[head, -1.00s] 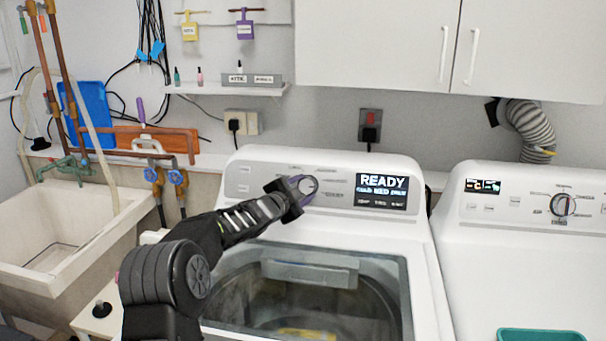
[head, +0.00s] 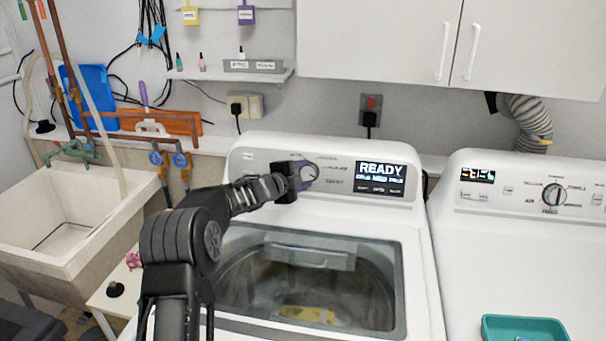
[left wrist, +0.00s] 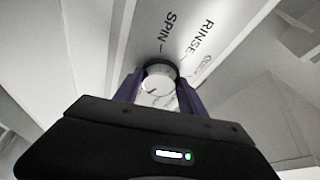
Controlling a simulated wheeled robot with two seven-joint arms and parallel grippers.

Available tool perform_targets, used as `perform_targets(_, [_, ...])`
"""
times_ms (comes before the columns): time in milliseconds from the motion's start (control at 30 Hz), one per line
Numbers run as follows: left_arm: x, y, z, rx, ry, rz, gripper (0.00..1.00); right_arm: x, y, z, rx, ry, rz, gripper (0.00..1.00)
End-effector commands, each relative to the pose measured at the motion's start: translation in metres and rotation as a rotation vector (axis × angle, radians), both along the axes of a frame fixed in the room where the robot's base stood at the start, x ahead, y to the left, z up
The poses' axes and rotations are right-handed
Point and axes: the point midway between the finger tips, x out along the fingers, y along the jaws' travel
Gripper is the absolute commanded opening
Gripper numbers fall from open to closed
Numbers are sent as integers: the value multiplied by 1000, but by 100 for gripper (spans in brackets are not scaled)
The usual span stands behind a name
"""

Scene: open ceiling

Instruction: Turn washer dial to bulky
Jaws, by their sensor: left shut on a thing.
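The washer (head: 330,228) stands in the middle of the head view, with a lit display (head: 380,178) reading READY on its panel. The washer dial (head: 310,173) is left of the display, partly hidden by my gripper. In the left wrist view the round dial (left wrist: 158,88) sits between the fingers, with the words SPIN and RINSE on the panel beyond it. My left gripper (head: 304,175) has its purple fingers around the dial and is shut on it. It also shows in the left wrist view (left wrist: 158,90). I cannot read the word bulky. My right gripper is not in view.
A dryer (head: 520,250) with its own dial (head: 552,195) stands to the right, with a teal bin (head: 525,327) on its top. A utility sink (head: 75,225) is at the left. White cabinets (head: 520,50) hang above.

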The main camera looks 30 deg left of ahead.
Motion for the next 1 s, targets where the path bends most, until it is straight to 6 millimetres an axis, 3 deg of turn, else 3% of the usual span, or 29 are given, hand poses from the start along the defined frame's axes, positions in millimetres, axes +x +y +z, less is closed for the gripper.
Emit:
perform_targets(67, [0, 0, -1, 4, 1, -1, 8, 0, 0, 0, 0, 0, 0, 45])
perform_targets(100, [0, 0, -1, 4, 1, -1, 49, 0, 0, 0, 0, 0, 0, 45])
perform_targets(367, [0, 0, 0, 1, 1, -1, 70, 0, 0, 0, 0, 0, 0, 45])
perform_targets(733, [-4, 1, 0, 0, 0, 1, 70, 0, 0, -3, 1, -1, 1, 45])
perform_targets(1000, [-37, 5, 8, 0, -1, 1, 70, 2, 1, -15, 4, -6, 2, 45])
